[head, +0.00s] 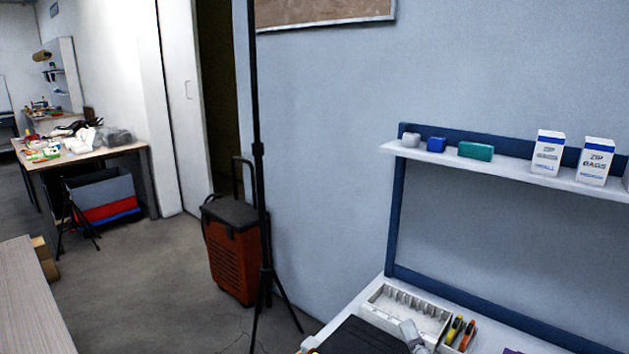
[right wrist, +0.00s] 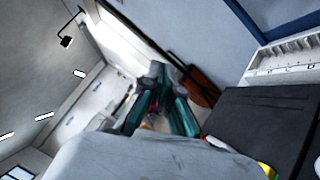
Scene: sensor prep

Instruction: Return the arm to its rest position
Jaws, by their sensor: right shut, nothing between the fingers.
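My right gripper (right wrist: 160,77) shows in the right wrist view, with teal fingers and grey tips drawn together. It is shut and empty, apart from any object, with the room blurred behind it. In the head view I cannot clearly make out its fingers at the bottom edge. My left gripper is in neither view.
Below right, the worktop holds a white slotted tray (head: 378,317), a black flat surface (head: 360,339) and yellow and orange tools (head: 455,329). A shelf (head: 500,168) carries boxes. A dark pole (head: 260,190) and an orange wheeled case (head: 230,255) stand on the floor.

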